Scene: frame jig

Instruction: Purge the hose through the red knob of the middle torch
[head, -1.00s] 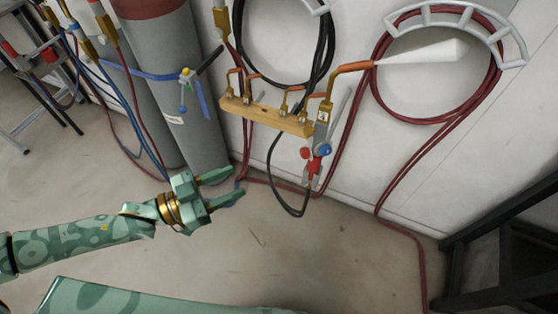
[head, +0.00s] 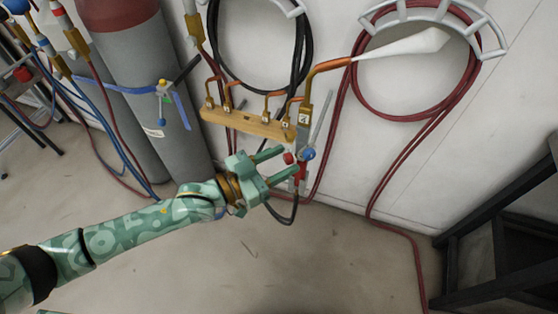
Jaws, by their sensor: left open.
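A torch with a copper-coloured neck (head: 322,67) hangs at the right end of a wooden rack (head: 245,124) on the wall. A white cone (head: 405,45) extends from its tip. Its red knob (head: 288,158) and blue knob (head: 308,154) sit low on its body, side by side. My left gripper (head: 289,161) is open, its two fingers pointing right. In the picture the fingertips lie either side of the red knob; I cannot tell whether they touch it. The gripper hides part of the torch's lower end. My right gripper is not in view.
Grey cylinders with red tops (head: 140,70) stand at the left, with a blue strap. A coiled black hose (head: 215,50) and a coiled red hose (head: 362,95) hang on the wall. A dark frame (head: 500,235) stands at the right. The floor (head: 250,270) is mostly clear.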

